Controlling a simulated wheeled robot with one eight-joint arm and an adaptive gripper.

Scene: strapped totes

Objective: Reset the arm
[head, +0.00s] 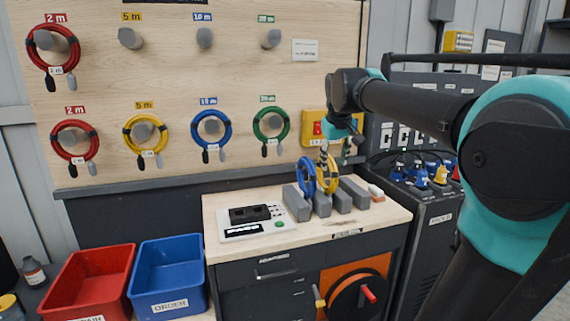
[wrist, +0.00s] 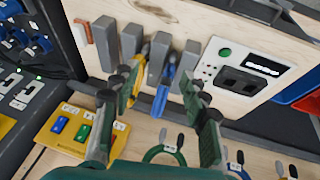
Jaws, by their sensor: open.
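My arm reaches in from the right in the head view. My gripper (head: 336,152) hangs with its fingers pointing down, above and a little right of the coils on the bench. In the wrist view my gripper (wrist: 161,75) has its two dark green fingers spread apart with nothing held between them. A blue cable coil (head: 306,176) and a yellow cable coil (head: 329,178) stand upright between grey blocks on the workbench (head: 260,245). Between the fingers in the wrist view show the blue coil (wrist: 164,90) and part of the yellow coil (wrist: 141,72).
Red, yellow, blue and green coils hang on the wooden pegboard (head: 245,75). A tester box (head: 252,222) sits left of the blocks. A yellow switch box (head: 315,125) is close behind my gripper. A red tote (head: 62,280) and a blue tote (head: 160,300) stand at lower left.

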